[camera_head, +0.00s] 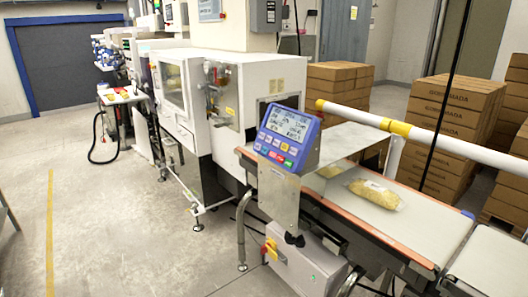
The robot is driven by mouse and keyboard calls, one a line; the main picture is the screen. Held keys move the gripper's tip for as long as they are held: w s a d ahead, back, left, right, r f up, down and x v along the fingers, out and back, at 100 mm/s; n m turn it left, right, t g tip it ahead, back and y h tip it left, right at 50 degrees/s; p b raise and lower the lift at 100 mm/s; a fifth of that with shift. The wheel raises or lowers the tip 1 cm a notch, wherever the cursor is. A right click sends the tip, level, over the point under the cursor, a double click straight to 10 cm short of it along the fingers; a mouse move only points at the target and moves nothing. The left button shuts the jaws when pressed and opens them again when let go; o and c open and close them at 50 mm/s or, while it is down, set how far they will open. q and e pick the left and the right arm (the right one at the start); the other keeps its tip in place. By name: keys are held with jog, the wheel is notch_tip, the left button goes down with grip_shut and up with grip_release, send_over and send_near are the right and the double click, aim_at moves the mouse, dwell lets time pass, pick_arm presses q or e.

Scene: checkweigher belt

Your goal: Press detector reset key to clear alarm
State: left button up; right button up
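A blue control panel (264,136) stands tilted on a metal bracket beside the conveyor, near the picture's middle. Its grey screen (289,123) shows dark text too small to read. Rows of small coloured keys (276,147) lie below the screen, some of them red or green. Their labels cannot be read, so I cannot tell which one is the detector reset key. Neither of my grippers is in the camera_head view.
A clear bag of yellowish food (376,194) lies on the conveyor belt (420,225). A white and yellow rail (440,140) runs above the belt's far side. A white machine (208,88) stands behind the panel. Cardboard boxes (455,110) are stacked right. Floor at left is mostly clear.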

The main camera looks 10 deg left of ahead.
pick_arm(q)
grip_shut()
dwell(1.5)
